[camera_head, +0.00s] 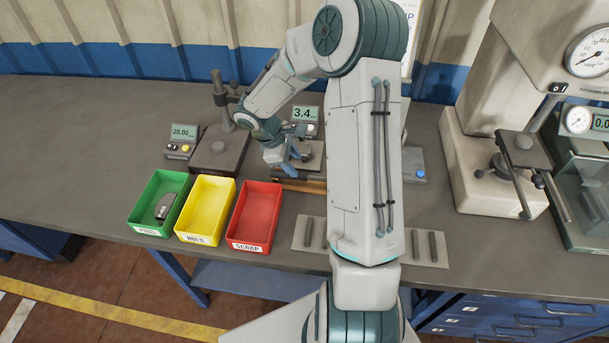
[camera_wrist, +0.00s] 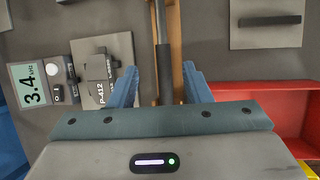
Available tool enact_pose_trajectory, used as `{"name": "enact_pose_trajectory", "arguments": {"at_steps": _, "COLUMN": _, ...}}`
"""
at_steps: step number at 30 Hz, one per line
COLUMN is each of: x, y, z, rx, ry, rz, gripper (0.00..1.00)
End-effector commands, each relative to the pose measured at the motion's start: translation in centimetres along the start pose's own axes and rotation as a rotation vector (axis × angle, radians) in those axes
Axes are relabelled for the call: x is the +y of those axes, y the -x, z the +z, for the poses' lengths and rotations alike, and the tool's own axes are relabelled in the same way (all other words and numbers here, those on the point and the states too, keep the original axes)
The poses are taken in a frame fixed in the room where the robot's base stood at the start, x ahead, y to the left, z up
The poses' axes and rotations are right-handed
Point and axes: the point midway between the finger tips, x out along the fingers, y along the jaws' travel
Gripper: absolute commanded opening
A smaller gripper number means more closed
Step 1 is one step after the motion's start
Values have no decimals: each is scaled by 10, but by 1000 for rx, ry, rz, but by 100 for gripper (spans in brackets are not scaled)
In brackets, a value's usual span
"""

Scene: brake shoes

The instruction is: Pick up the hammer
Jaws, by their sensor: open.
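The hammer (camera_wrist: 164,65) shows in the wrist view as a dark grip on a thin metal shaft, lying along a brown wooden strip (camera_wrist: 177,30). Its head is not in that view. My gripper (camera_wrist: 160,72) is open, with one blue finger on each side of the dark grip, and holds nothing. I cannot tell how far above the grip the fingers are. In the head view my gripper (camera_head: 291,158) hangs over the bench just behind the wooden strip (camera_head: 301,186), and my arm hides much of that area.
A gauge reading 3.4 (camera_wrist: 32,84) and a block marked P-412 (camera_wrist: 104,82) sit close beside my fingers. Green (camera_head: 141,208), yellow (camera_head: 187,221) and red (camera_head: 271,213) bins stand at the front. A press (camera_head: 483,180) stands at right.

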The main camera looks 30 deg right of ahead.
Motion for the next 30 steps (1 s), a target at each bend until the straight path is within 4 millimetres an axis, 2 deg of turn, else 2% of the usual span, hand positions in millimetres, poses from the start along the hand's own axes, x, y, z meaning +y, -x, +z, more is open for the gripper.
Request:
{"name": "enact_pose_trajectory", "arguments": {"at_steps": 3, "x": -1, "y": -20, "z": 1, "rx": -1, "ry": -1, "rz": -4, "gripper": 44}}
{"name": "enact_pose_trajectory", "arguments": {"at_steps": 11, "x": -1, "y": -37, "z": 2, "rx": -1, "ry": -3, "rz": -4, "gripper": 44}}
{"name": "enact_pose_trajectory", "arguments": {"at_steps": 21, "x": -4, "y": -77, "z": 5, "rx": -1, "ry": -3, "rz": -3, "gripper": 44}}
{"name": "enact_pose_trajectory", "arguments": {"at_steps": 30, "x": -4, "y": -84, "z": 5, "rx": -1, "ry": -5, "rz": 0, "gripper": 44}}
